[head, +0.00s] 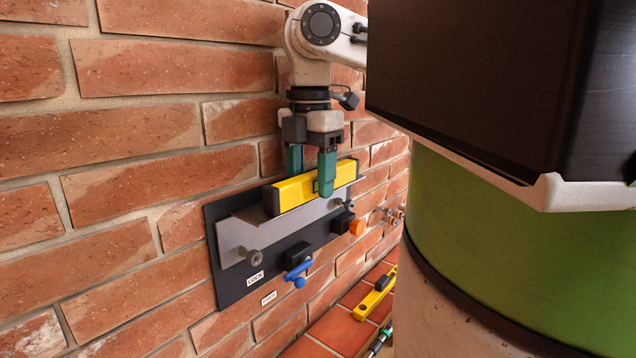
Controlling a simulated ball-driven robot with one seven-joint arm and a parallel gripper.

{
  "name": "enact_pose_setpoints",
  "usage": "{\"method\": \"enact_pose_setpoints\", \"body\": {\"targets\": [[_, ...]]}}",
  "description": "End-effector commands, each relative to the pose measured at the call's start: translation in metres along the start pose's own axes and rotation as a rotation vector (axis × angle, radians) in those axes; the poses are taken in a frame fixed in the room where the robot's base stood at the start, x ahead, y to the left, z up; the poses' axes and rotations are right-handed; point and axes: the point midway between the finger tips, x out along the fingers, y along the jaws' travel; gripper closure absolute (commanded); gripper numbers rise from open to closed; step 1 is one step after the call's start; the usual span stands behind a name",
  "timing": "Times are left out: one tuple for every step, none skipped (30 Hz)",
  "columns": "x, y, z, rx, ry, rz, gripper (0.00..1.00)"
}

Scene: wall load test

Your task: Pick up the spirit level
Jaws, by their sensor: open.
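A yellow bar with dark ends, which looks like the spirit level (287,194), lies along the top of a grey metal plate (300,222) on the brick wall. My gripper (311,182) points down over it with green fingers apart. The near finger is in front of the bar's face and the far finger is behind it, partly hidden by the bar. I cannot tell whether either finger touches it. A second yellow piece with dark parts (371,303) lies on the tiled floor below; it also resembles a level.
A dark backing board (229,287) carries the plate, knobs, a blue handle (298,274), an orange knob (357,227) and small labels, one reading LOCK. The brick wall (110,190) runs close behind. A slim tool (380,340) lies on the floor.

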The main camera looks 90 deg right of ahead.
Motion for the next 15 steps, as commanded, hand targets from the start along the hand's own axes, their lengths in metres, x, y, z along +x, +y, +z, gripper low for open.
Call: {"method": "enact_pose_setpoints", "body": {"targets": [[0.0015, 0.0000, 0.0000, 0.000, 0.000, 0.001, 0.45], [0.0018, 0.0000, 0.0000, 0.000, 0.001, 0.001, 0.45], [0.0019, 0.0001, -0.0001, 0.000, 0.001, 0.001, 0.45], [0.0019, 0.0001, -0.0001, 0.000, 0.001, 0.001, 0.45], [0.0018, 0.0001, -0.0001, 0.000, 0.001, 0.001, 0.45], [0.0018, 0.0001, -0.0001, 0.000, 0.001, 0.001, 0.45], [0.0017, 0.0001, -0.0001, 0.000, 0.001, 0.001, 0.45], [0.0017, 0.0001, -0.0001, 0.000, 0.001, 0.001, 0.48], [0.0017, 0.0001, -0.0001, 0.000, 0.001, 0.001, 0.51], [0.0016, 0.0001, -0.0001, 0.000, 0.001, 0.000, 0.54], [0.0016, 0.0001, -0.0001, 0.000, 0.001, 0.000, 0.57], [0.0016, 0.0001, -0.0001, 0.000, 0.001, 0.000, 0.61], [0.0016, 0.0001, -0.0001, 0.000, 0.001, 0.000, 0.64], [0.0016, 0.0001, -0.0001, 0.000, 0.001, 0.000, 0.67], [0.0015, 0.0001, -0.0001, 0.000, 0.001, 0.000, 0.71]]}}
